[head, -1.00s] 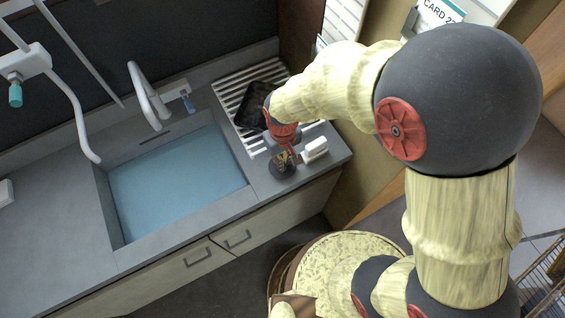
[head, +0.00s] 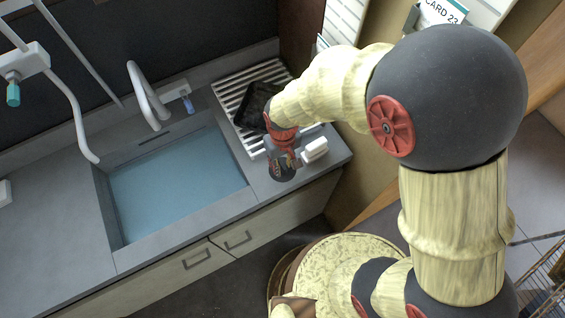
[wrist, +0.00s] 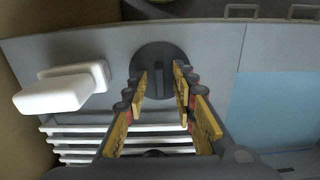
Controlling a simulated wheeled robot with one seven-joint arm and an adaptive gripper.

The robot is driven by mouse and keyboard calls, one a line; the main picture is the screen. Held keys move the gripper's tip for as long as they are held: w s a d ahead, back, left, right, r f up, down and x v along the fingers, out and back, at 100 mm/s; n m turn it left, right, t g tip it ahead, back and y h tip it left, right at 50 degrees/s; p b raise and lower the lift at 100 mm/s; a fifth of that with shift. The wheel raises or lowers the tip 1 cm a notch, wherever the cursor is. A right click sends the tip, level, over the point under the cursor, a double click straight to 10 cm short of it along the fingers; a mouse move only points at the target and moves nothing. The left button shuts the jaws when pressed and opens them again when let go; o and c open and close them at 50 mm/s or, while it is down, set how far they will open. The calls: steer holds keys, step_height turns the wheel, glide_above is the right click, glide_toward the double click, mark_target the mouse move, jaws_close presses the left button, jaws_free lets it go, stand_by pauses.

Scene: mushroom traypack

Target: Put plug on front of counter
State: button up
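The plug is a dark round disc with a raised grip bar. It lies flat on the grey counter (head: 262,186), right of the sink and near the front edge; in the head view the plug (head: 283,174) is partly covered by my gripper (head: 283,160). In the wrist view the plug (wrist: 152,57) is just beyond my fingertips. My gripper (wrist: 161,82) is open, with its yellow-padded fingers apart and lined up over the plug. Nothing is held. I cannot tell whether the fingertips touch the plug.
A white block-like object (head: 315,149) stands close beside the plug; it also shows in the wrist view (wrist: 65,88). A black tray (head: 252,104) lies on the slatted drainer (head: 228,97) behind. The sink (head: 178,175) holds blue water. The counter left of the sink is mostly clear.

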mark_target(283, 165)
step_height(283, 165, up, 12)
steer(key=p, duration=0.3)
steer(key=shift+r, duration=0.2)
steer(key=d+r+m+t, duration=0.2)
steer(key=d+r+m, duration=0.1)
steer(key=d+r, duration=0.7)
steer(key=s+d+r+m+t, duration=0.3)
steer(key=s+d+r, duration=0.5)
steer(key=d+r, duration=0.2)
steer(key=shift+s+d+r+t, duration=0.3)
steer(key=shift+s+d, duration=0.05)
steer(key=shift+d, duration=0.2)
steer(key=shift+f+b, duration=0.4)
steer(key=shift+f, duration=0.1)
